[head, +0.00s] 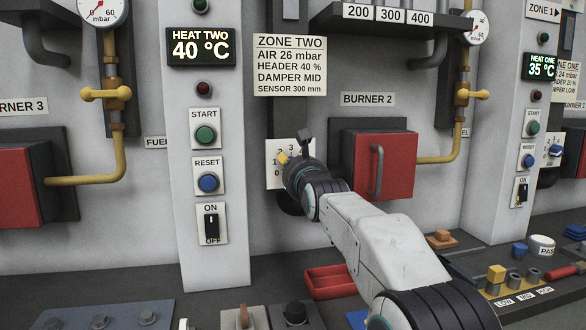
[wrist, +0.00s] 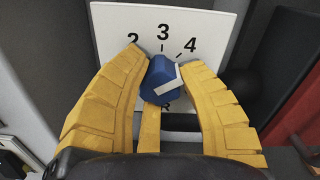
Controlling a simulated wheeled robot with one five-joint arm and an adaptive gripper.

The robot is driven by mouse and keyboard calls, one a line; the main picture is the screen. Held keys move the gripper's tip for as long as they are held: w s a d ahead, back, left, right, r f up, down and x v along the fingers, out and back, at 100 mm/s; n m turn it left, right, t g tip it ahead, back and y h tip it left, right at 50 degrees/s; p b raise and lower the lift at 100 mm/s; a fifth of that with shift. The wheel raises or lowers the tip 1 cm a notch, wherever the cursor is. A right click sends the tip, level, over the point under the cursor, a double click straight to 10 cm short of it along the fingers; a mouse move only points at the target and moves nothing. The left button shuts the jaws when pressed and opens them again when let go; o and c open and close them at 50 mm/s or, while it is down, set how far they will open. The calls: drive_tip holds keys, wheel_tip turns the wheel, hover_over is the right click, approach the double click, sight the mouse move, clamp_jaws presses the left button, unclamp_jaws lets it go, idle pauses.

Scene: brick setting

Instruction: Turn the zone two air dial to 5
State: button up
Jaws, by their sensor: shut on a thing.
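The zone two air dial is a blue knob (wrist: 160,80) with a white pointer stripe, on a white scale plate (wrist: 110,22). In the wrist view the numbers 2, 3 and 4 show; the rest of the scale is covered by my fingers. The stripe slants toward the right, below the 4; I cannot read its exact setting. My gripper (wrist: 164,75) is shut on the knob, with one yellow finger on each side. In the head view my gripper (head: 284,158) is at the plate (head: 273,180) and hides the knob.
A zone two sign (head: 290,65) hangs above the plate. A red burner box (head: 398,167) stands close to the right of my wrist. A panel column (head: 207,260) with START, RESET and ON/OFF controls stands left. A red tray (head: 330,283) lies on the bench below my arm.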

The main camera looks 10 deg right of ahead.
drive_tip(key=shift+r+m, duration=0.1)
drive_tip(key=shift+m, duration=0.6)
drive_tip(key=o, duration=1.2)
drive_tip(key=shift+w, duration=0.1)
drive_tip(key=s, duration=1.2)
